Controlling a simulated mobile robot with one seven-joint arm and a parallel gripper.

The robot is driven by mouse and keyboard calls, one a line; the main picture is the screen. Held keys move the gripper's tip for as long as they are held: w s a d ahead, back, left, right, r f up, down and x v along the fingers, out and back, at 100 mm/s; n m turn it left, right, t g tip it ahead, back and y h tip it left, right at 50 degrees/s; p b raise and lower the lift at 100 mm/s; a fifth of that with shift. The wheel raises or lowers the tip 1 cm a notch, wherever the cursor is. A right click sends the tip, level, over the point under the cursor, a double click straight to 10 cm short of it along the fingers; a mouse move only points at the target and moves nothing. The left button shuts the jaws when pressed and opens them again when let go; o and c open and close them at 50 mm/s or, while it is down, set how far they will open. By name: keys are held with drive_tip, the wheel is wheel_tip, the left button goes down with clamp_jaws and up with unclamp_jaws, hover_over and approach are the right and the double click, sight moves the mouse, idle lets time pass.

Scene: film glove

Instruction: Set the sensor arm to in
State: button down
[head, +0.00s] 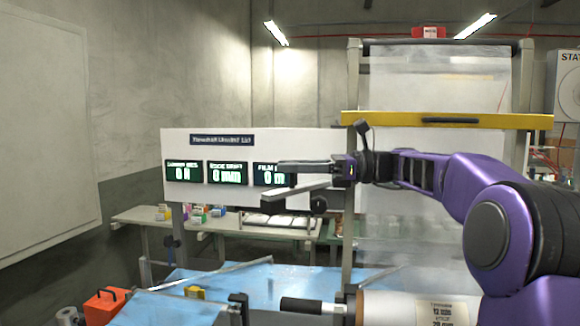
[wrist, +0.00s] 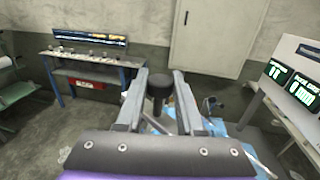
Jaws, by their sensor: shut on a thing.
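My gripper (head: 272,183) reaches left from the purple arm in front of the white display panel. In the wrist view its two grey fingers (wrist: 159,73) stand either side of a black knob (wrist: 158,92), and the gripper is shut on this knob. I cannot tell from these views which position the sensor arm is in.
The display panel (head: 180,195) with green readouts stands behind my gripper. A yellow crossbar (head: 445,121) spans the film frame at right. A blue table (head: 240,285) and a film roll (head: 395,309) lie below. An orange toolbox (head: 105,304) sits at lower left.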

idle(0.3)
drive_tip(key=c, duration=0.5)
unclamp_jaws()
drive_tip(key=shift+d, duration=3.75)
